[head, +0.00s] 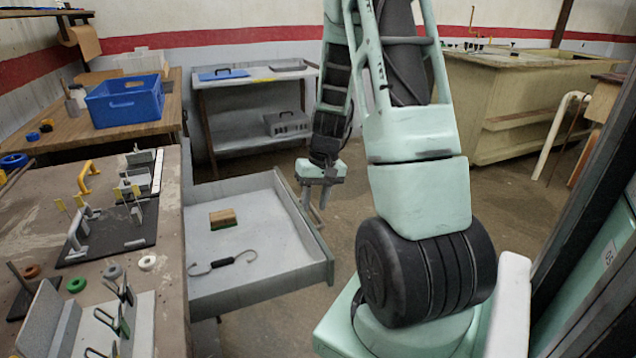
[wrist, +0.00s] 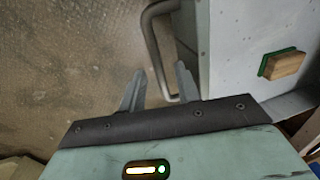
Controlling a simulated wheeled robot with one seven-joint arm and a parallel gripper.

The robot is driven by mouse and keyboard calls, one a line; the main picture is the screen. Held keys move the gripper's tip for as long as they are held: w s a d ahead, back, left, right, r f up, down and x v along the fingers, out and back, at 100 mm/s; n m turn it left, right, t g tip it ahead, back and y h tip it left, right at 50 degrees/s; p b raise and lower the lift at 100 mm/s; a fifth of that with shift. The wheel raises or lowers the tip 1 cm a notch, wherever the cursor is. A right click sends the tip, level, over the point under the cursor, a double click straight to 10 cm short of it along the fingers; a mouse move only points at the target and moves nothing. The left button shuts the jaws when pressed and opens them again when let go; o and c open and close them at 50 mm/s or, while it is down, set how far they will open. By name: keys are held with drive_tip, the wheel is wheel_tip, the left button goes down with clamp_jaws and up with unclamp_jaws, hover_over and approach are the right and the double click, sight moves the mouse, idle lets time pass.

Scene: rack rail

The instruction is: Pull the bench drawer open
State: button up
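The bench drawer (head: 262,283) is grey and stands well out from the bench, its inside showing. Its handle, a bent metal bar (wrist: 154,42), is on the drawer's front; in the head view it is mostly hidden or hard to make out. My gripper (head: 322,198) is just beyond the drawer's front edge, pointing down. In the wrist view my gripper's two fingers (wrist: 160,82) are apart, and the handle bar passes between them in the picture. I see gaps beside the bar, and cannot tell whether either finger touches it.
A wooden block with a green underside (head: 222,218) and a black-handled hook (head: 222,263) lie in the drawer. The brown bench top (head: 110,250) carries fixtures and rings. A blue crate (head: 125,100) stands on a table behind. The floor (head: 345,235) beyond the drawer front is clear.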

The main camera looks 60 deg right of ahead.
wheel_tip(320, 180, up, 17)
drive_tip(key=s+d+p, duration=0.1)
drive_tip(key=d+p, duration=0.1)
drive_tip(key=shift+s+d, duration=0.3)
drive_tip(key=shift+s, duration=0.1)
drive_tip(key=shift+f, duration=0.1)
drive_tip(key=w+a+r+n+p, duration=0.1)
drive_tip(key=a+n, duration=0.1)
drive_tip(key=a, duration=0.7)
drive_tip(key=w+a+r+n+g+p, duration=0.1)
drive_tip(key=w+a+n+p, duration=0.15)
drive_tip(key=a, duration=0.55)
drive_tip(key=w+a+r+n+p, duration=0.1)
drive_tip(key=a+n, duration=0.1)
drive_tip(key=a, duration=0.7)
drive_tip(key=s+a+n+h+p, duration=0.1)
drive_tip(key=s+a+n+p, duration=0.2)
drive_tip(key=s+a+n, duration=0.5)
drive_tip(key=s+a, duration=0.8)
drive_tip(key=a, duration=0.2)
drive_tip(key=shift+a+r, duration=0.2)
drive_tip(key=shift+r, duration=0.2)
